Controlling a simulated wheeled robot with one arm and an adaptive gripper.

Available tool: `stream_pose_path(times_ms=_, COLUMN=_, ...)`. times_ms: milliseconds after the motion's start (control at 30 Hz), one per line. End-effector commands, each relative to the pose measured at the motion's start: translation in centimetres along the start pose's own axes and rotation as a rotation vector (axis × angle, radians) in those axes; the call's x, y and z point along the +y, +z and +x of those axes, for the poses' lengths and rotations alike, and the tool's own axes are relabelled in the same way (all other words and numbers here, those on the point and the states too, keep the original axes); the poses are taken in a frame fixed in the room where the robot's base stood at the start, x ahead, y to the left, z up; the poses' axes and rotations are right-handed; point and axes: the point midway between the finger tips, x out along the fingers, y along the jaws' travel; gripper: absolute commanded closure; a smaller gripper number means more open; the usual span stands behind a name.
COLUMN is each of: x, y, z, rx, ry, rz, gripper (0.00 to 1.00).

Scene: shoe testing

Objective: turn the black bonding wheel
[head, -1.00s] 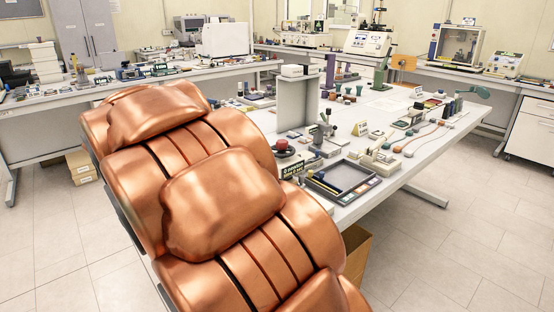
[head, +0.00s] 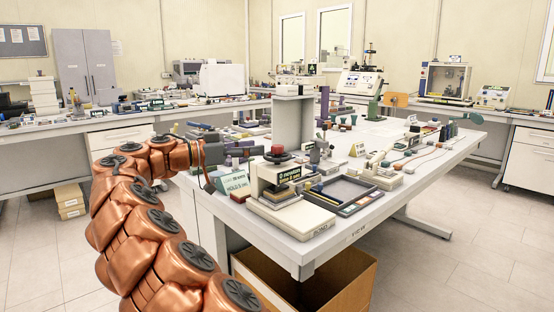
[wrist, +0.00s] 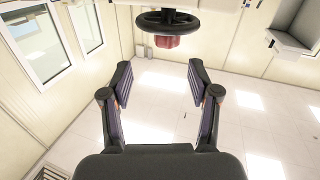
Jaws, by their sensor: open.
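The black bonding wheel (head: 277,158) sits on top of a small cream press (head: 272,180) near the front left of the table, with a red knob (head: 277,149) above it. In the wrist view, the spoked black wheel (wrist: 167,20) shows at the top, with the red knob (wrist: 167,41) below it in the picture. My gripper (wrist: 160,76) is open and empty, its two fingers spread below the wheel in the picture and apart from it. In the head view, my gripper (head: 245,152) is small and dark, left of the wheel; its fingertips are hard to make out.
A green sign (head: 234,184) stands left of the press. A dark tray (head: 345,192) lies to its right. A grey upright panel (head: 293,122) stands behind it. An open cardboard box (head: 305,285) is below the table's front edge. Small tools and blocks crowd the table.

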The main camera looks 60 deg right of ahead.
Motion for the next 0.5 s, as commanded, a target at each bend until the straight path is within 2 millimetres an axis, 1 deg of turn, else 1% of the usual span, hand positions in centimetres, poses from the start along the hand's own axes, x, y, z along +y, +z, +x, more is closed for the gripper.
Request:
stream_pose_path(times_ms=33, x=-0.5, y=0.5, z=0.1, rx=0.010, ry=-0.002, rz=0.030, gripper=0.39)
stream_pose_path(times_ms=67, x=-0.6, y=0.6, z=0.0, rx=0.014, ry=-0.004, rz=0.045, gripper=0.39)
stream_pose_path(times_ms=267, x=-0.9, y=0.6, z=0.5, rx=0.023, ry=-0.004, rz=0.073, gripper=0.39)
stream_pose_path(times_ms=367, x=-0.8, y=0.5, z=1.2, rx=0.022, ry=-0.004, rz=0.073, gripper=0.39)
stream_pose_path(times_ms=500, x=-0.8, y=0.5, z=3.0, rx=0.022, ry=-0.004, rz=0.071, gripper=0.39)
